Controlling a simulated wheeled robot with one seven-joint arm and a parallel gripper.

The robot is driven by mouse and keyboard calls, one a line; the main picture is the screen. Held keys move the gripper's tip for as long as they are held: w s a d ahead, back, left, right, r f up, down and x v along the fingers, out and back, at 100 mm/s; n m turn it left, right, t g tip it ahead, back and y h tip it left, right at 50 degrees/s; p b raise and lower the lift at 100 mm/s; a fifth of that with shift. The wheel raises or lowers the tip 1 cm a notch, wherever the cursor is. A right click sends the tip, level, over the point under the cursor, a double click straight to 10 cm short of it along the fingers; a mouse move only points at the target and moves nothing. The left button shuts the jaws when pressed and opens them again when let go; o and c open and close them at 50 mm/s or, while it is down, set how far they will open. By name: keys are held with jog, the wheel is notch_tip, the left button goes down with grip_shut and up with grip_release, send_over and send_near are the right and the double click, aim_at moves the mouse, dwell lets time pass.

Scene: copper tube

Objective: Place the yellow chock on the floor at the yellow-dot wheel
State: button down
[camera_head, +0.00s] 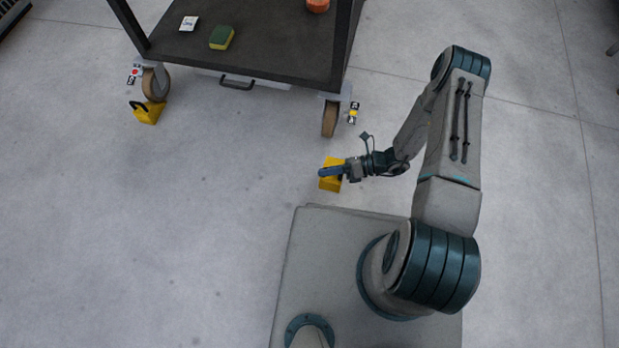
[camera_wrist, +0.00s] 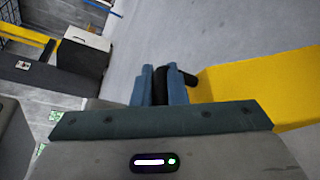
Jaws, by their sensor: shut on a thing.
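My gripper (camera_head: 324,173) is shut on a yellow chock (camera_head: 331,184) by its dark handle. In the wrist view the fingers (camera_wrist: 161,86) close around the black handle, and the chock's yellow body (camera_wrist: 262,87) shows to their right. In the head view the chock is in front of the cart's right wheel (camera_head: 330,119), apart from it. A label with a yellow dot (camera_head: 353,112) is beside that wheel. I cannot tell whether the chock touches the floor.
A second yellow chock (camera_head: 150,112) stands at the cart's left wheel (camera_head: 156,84), which has a red-dot label (camera_head: 136,73). The dark cart (camera_head: 270,57) carries a green-yellow sponge (camera_head: 221,37), a white card (camera_head: 188,24) and an orange object (camera_head: 317,5). The floor between the wheels is clear.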

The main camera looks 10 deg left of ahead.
jog(key=a+f+b, duration=0.4)
jog(key=a+f, duration=0.1)
jog(key=f, duration=0.2)
jog(key=shift+w+a+f, duration=0.15)
jog(key=shift+w+a, duration=0.05)
jog(key=shift+a, duration=0.15)
jog(key=shift+f, duration=0.15)
jog(key=c, duration=1.5)
grip_release()
jog(key=shift+o, duration=0.2)
jog(key=p+v, duration=0.3)
jog(key=v, duration=0.9)
jog(key=shift+r+p, duration=0.3)
jog(key=shift+p, duration=0.1)
